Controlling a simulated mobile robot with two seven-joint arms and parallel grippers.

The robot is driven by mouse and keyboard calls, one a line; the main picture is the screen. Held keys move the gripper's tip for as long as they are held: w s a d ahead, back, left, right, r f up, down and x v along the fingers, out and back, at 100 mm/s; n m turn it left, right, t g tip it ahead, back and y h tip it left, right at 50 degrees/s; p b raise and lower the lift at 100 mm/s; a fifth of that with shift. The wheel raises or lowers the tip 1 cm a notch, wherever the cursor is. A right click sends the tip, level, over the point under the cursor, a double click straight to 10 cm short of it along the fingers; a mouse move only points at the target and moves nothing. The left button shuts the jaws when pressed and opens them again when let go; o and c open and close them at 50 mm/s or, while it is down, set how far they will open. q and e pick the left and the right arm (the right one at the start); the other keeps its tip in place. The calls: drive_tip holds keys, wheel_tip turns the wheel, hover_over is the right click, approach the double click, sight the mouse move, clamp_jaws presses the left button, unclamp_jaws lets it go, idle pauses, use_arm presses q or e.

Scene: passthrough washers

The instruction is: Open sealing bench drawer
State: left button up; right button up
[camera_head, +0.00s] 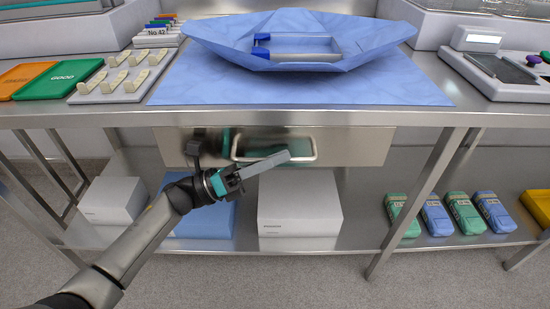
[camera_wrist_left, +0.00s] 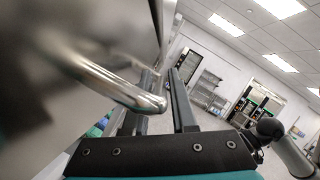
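The sealing bench drawer (camera_head: 360,146) is a steel front under the bench top, flush with the bench as far as I can tell. Its bar handle (camera_head: 305,157) spans the middle of the front. My left gripper (camera_head: 285,157) reaches up from the lower left, its fingers in front of the handle. In the left wrist view the handle (camera_wrist_left: 150,102) is close, by the fingers, with a visible gap to the right finger (camera_wrist_left: 181,105). The left gripper looks open; whether the bar lies fully between the fingers is unclear. My right gripper is not in view.
On the bench top (camera_head: 440,115) lies a blue wrap (camera_head: 350,90) holding a tray (camera_head: 305,47). The lower shelf (camera_head: 350,237) carries white boxes (camera_head: 298,205), a blue item (camera_head: 220,225) and several green and blue packs (camera_head: 403,214). A bench leg (camera_head: 420,195) stands right of the drawer.

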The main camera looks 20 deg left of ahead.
use_arm(q)
clamp_jaws()
idle(1.2)
